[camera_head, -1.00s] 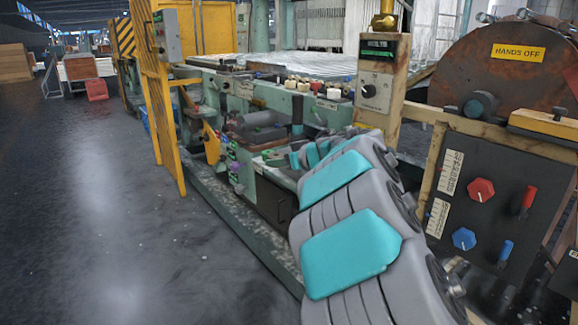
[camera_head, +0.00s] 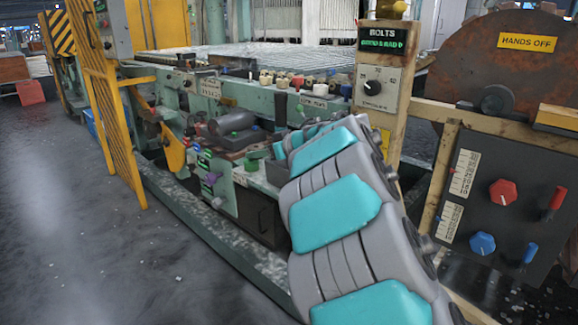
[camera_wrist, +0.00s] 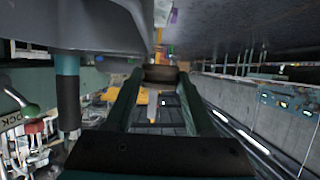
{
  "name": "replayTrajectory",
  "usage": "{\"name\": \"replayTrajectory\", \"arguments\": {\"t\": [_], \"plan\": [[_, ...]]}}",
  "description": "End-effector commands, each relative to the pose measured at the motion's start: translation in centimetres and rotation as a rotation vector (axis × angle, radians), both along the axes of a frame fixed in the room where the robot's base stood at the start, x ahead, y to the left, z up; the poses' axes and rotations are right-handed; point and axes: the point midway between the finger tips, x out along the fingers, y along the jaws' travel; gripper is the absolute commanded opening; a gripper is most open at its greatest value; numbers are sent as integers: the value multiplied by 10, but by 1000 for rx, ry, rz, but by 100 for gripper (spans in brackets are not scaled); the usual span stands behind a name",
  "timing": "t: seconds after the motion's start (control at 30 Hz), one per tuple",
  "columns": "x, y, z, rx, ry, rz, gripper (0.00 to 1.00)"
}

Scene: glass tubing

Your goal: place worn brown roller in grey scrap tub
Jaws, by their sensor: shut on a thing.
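In the wrist view the two fingers of my gripper (camera_wrist: 161,76) reach up the middle and close on a dark brown roller (camera_wrist: 160,73). Only a short band of the roller shows between the fingertips. In the head view my grey and teal arm covers the gripper, so the roller is hidden there. I cannot make out the grey scrap tub with certainty in either view.
A green machine bench (camera_head: 228,92) with knobs and small parts runs along the middle. A yellow mesh gate (camera_head: 97,90) stands left. A control panel (camera_head: 497,205) and a rusty drum marked HANDS OFF (camera_head: 480,60) are right. The floor (camera_head: 70,230) at left is clear.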

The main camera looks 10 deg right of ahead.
Motion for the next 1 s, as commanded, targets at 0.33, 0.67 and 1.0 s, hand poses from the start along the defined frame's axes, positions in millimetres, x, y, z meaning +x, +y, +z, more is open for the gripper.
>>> {"name": "replayTrajectory", "arguments": {"t": [0.33,0.67,1.0], "plan": [[4,-72,-8,4,3,-2,1],[4,-78,-28,2,3,1,1],[4,-78,-42,1,0,2,1]]}}
